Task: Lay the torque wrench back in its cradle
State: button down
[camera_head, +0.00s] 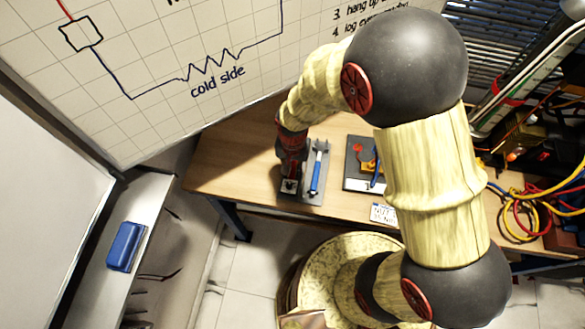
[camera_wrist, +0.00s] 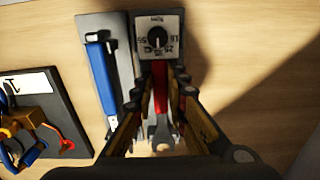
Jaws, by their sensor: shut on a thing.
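My gripper (camera_wrist: 157,95) is shut on the red handle (camera_wrist: 160,85) of a wrench, which I take for the torque wrench. A square dial block (camera_wrist: 159,36) is at its upper end in the wrist view, and a grey forked end shows low between my fingers. In the head view my gripper (camera_head: 291,165) hides most of it; the dial (camera_head: 289,187) shows at the near side. A grey plate (camera_wrist: 92,22), apparently the cradle, lies beside it and bears a blue-handled tool (camera_wrist: 101,75). I cannot tell whether the held wrench touches the plate.
A dark board (camera_head: 355,172) with a numbered label, a small device and wires stands right of the plate in the head view. A white card (camera_head: 384,213) lies at the table's front edge. Coiled cables (camera_head: 530,210) crowd the right end. The wooden table (camera_head: 230,165) is clear at left.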

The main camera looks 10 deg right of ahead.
jog(key=c, duration=1.7)
grip_release()
notch_tip(320, 180, up, 12)
